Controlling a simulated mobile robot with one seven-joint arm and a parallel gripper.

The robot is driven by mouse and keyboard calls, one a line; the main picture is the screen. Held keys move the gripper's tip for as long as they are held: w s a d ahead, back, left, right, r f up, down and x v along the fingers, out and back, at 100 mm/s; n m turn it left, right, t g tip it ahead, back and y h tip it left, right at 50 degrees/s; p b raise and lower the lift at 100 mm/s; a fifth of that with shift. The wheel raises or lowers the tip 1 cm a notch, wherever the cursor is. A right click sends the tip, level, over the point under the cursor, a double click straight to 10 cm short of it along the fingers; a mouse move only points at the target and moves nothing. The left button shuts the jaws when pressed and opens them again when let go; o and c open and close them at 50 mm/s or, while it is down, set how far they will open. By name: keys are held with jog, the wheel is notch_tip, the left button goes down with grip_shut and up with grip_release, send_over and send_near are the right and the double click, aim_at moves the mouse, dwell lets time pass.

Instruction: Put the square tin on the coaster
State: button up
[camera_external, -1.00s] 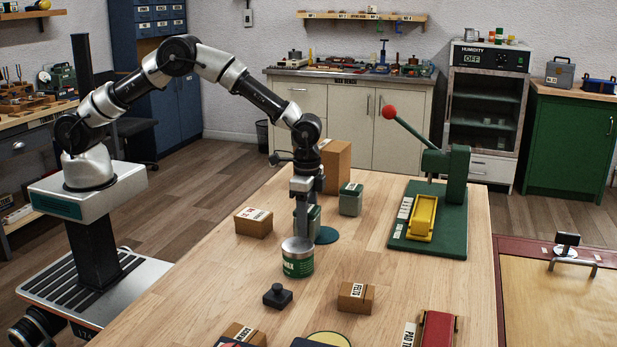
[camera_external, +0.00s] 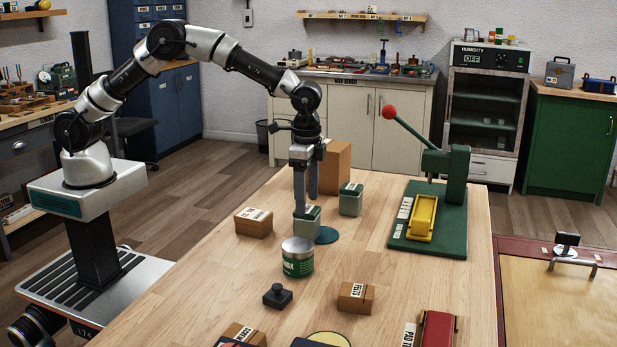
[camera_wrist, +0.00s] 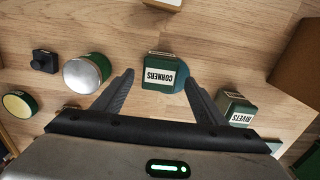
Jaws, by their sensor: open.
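A green square tin labelled CORNERS (camera_wrist: 162,74) stands upright on the table, and in the external view this tin (camera_external: 307,224) is below my gripper. A second square green tin, RIVETS (camera_wrist: 236,107), stands apart to its right in the wrist view; it is behind in the external view (camera_external: 351,199). The round teal coaster (camera_external: 327,236) shows at the right of the CORNERS tin, partly hidden by it. I cannot tell whether the tin rests on the coaster's edge or beside it. My gripper (camera_external: 306,204) is open and empty, its fingers either side of the CORNERS tin in the wrist view (camera_wrist: 160,78).
A round wax tin (camera_external: 297,258) stands close in front, with a black knobbed block (camera_external: 278,296) beyond it. A cardboard box (camera_external: 254,222) is at left and a tall one (camera_external: 337,167) behind. A green lever press (camera_external: 430,220) stands at right; the table between is clear.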

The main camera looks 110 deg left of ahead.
notch_tip(320, 180, up, 4)
jog(key=shift+r, duration=0.1)
jog(key=s+d+r+t, duration=0.2)
jog(key=s+d+r, duration=0.3)
jog(key=s+r, duration=0.35)
jog(key=s+d+r+t, duration=0.1)
jog(key=s+d+r, duration=0.4)
jog(key=s+r, duration=0.4)
jog(key=s+d+t, duration=0.1)
jog(key=s+d, duration=0.1)
jog(key=s, duration=0.6)
jog(key=s+d+t, duration=0.1)
jog(key=s+d, duration=0.2)
jog(key=s, duration=0.6)
jog(key=shift+t, duration=0.3)
